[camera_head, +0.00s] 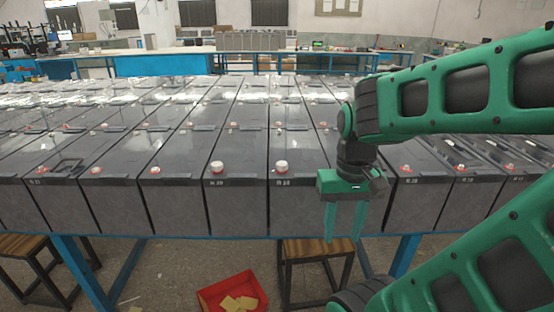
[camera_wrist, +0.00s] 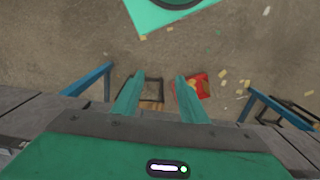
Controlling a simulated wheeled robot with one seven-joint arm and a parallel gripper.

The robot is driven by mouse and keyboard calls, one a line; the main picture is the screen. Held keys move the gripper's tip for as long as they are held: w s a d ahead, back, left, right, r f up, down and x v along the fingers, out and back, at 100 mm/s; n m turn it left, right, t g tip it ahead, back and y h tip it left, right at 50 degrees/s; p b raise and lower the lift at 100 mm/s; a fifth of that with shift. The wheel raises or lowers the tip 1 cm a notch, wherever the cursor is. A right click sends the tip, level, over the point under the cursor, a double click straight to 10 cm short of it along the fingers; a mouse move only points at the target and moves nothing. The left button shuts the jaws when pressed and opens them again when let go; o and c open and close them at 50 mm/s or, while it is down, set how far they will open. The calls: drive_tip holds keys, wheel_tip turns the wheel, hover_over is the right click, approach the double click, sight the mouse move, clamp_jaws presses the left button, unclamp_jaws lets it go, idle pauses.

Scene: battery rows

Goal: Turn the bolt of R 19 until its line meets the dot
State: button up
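A row of grey batteries stands along the front of the blue-framed stand, each with a small white label and a bolt with red at its base. The two middle front batteries carry larger pale-topped bolts, a left one (camera_head: 217,167) and a right one (camera_head: 281,167). Their labels are too small to read surely, so I cannot tell which is R 19. No line or dot can be made out. My gripper (camera_head: 344,238) is open and empty, pointing down before the front faces, right of both bolts. In the wrist view, its fingers (camera_wrist: 161,78) are apart over the floor; no bolt shows.
A red bin (camera_head: 232,293) with yellowish pieces lies on the floor below. Wooden stools (camera_head: 316,248) stand under the blue stand (camera_head: 180,237). My arm covers the right part of the rows. Further batteries fill the rows behind; the space above the left rows is clear.

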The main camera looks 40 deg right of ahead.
wheel_tip(320, 180, up, 2)
drive_tip(key=n, duration=0.1)
wheel_tip(320, 180, up, 13)
drive_tip(key=n, duration=1.9)
hover_over(280, 163)
wheel_tip(280, 163, down, 11)
drive_tip(key=shift+d, duration=0.15)
drive_tip(key=shift+c, duration=0.2)
drive_tip(key=shift+r, duration=0.1)
drive_tip(key=c, duration=1)
